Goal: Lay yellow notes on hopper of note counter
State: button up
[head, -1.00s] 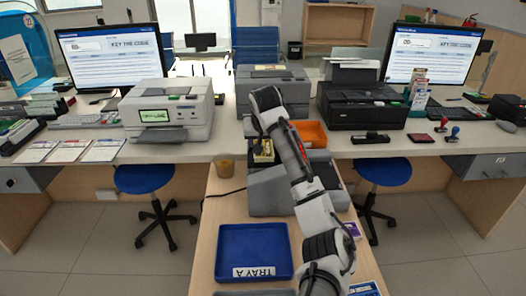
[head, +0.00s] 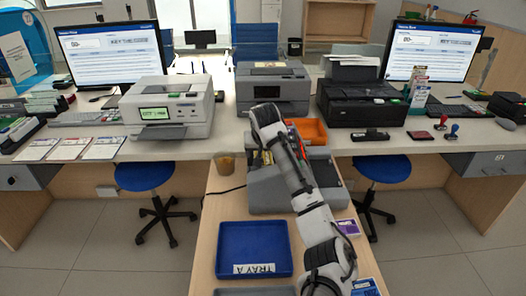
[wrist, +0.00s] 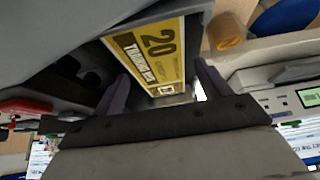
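The yellow notes (wrist: 155,55), marked 20, lie against the grey hopper surface of the note counter (head: 262,195) in the wrist view. In the head view only small yellow parts of the notes (head: 256,160) show beside my arm. My gripper (wrist: 161,72) has its two fingers spread, one at each side of the notes' near end. A gap shows between the right finger and the notes; the left finger is close to or touching their left edge. In the head view my arm hides most of the gripper and part of the hopper.
A blue tray (head: 254,239) marked TRAY A lies in front of the note counter. An orange tray (head: 312,131) is behind it, and a tan cup (head: 225,165) stands to its left. A white machine with a green display (head: 165,108) stands on the back counter.

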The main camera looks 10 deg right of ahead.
jog(key=shift+r, duration=0.15)
jog(key=b+v, duration=0.2)
jog(key=v, duration=1)
jog(key=shift+s+a, duration=0.1)
